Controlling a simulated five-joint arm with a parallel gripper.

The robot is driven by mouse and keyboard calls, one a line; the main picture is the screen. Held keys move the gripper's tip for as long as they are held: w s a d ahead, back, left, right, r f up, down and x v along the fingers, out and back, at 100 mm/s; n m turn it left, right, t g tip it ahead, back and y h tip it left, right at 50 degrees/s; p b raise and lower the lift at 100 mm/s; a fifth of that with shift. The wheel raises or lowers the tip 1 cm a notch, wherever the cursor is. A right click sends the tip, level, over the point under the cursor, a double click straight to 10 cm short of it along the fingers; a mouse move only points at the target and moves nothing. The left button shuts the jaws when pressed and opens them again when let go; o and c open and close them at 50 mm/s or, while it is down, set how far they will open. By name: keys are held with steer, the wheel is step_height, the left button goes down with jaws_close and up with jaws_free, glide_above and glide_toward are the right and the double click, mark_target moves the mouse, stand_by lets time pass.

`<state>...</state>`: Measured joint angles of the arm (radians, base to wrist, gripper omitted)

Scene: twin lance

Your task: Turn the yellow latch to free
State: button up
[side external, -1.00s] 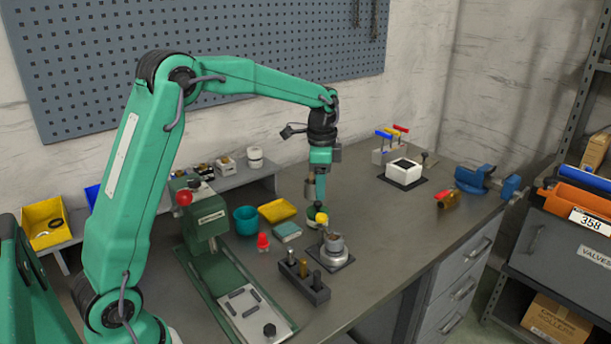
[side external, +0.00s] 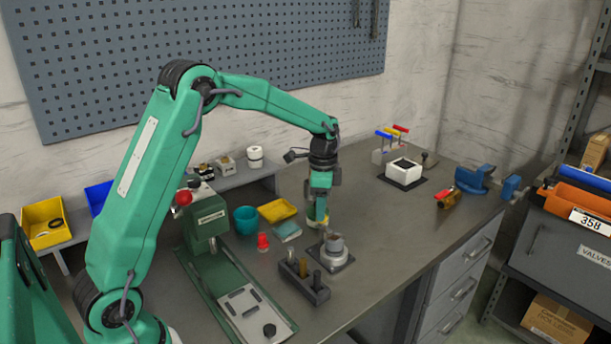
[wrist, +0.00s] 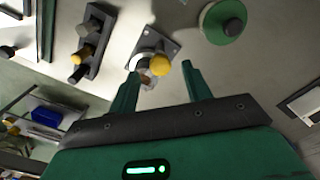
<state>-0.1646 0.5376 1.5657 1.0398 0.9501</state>
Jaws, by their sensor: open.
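The yellow latch shows as a round yellow knob (wrist: 161,68) on a metal fixture with a square base plate (wrist: 165,42) in the wrist view. In the side view the fixture (side external: 336,250) stands on the bench, and the knob is largely hidden by my fingers. My gripper (wrist: 160,70) is open, with its two green fingers apart. In the wrist view the knob appears between the fingertips; I cannot tell whether either finger touches it. My gripper (side external: 318,219) also shows in the side view, low beside the fixture.
A dark block with several pegs (side external: 303,281) stands in front of the fixture. A green round piece with a dark knob (wrist: 223,22) is close by. A red piece (side external: 263,241), a teal cup (side external: 246,219) and a yellow tray (side external: 278,210) lie left.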

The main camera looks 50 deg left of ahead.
steer(key=shift+f, duration=1.15)
steer(key=shift+c, duration=0.2)
steer(key=c, duration=1)
steer(key=shift+o, duration=0.2)
